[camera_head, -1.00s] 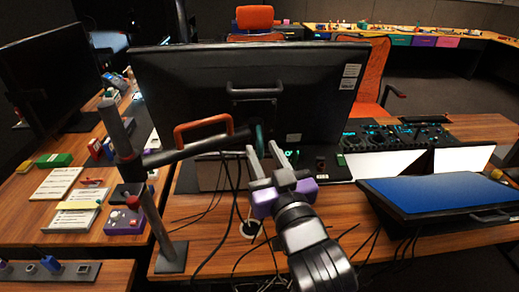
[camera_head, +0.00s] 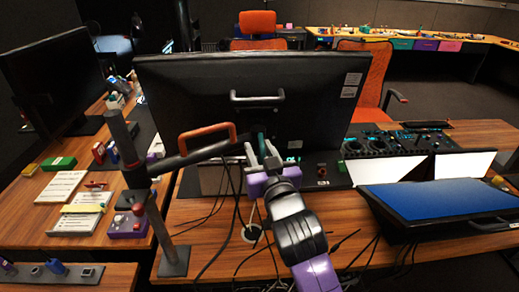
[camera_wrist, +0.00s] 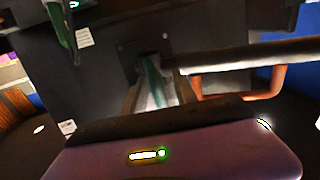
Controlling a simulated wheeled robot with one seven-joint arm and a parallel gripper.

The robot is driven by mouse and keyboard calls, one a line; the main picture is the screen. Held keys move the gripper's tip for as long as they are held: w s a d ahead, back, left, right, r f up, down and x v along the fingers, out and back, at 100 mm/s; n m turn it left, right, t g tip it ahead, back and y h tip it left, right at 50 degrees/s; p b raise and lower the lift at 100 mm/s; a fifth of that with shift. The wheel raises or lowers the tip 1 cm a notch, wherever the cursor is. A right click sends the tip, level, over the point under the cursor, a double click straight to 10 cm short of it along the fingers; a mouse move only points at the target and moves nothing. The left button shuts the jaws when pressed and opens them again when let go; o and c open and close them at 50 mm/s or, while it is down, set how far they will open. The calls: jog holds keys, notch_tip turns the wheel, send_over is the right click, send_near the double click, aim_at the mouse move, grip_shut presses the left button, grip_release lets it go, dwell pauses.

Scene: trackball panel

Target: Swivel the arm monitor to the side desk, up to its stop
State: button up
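The arm monitor (camera_head: 200,95) is a large black screen seen from behind, with a grey handle (camera_head: 257,97) on its back. A dark swing arm (camera_head: 190,158) with an orange handle (camera_head: 207,133) joins it to a slanted post (camera_head: 140,185). In the head view my gripper (camera_head: 260,150) is behind the monitor, near the swing arm's end, its fingers apart with a teal upright part (camera_head: 261,142) between or just beyond them. The wrist view shows the teal part (camera_wrist: 153,78) between the fingers and the orange handle (camera_wrist: 265,92) to the right. Contact is unclear.
Another dark monitor (camera_head: 55,80) stands on the left desk, beside papers (camera_head: 70,195) and small boxes. A blue-screened display (camera_head: 445,198) lies tilted at right, near a mixer panel (camera_head: 390,143). Black cables (camera_head: 225,215) hang below my gripper. An orange chair (camera_head: 370,65) is behind the monitor.

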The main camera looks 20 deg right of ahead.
grip_shut()
jog(key=shift+r, duration=0.2)
dwell(1.1)
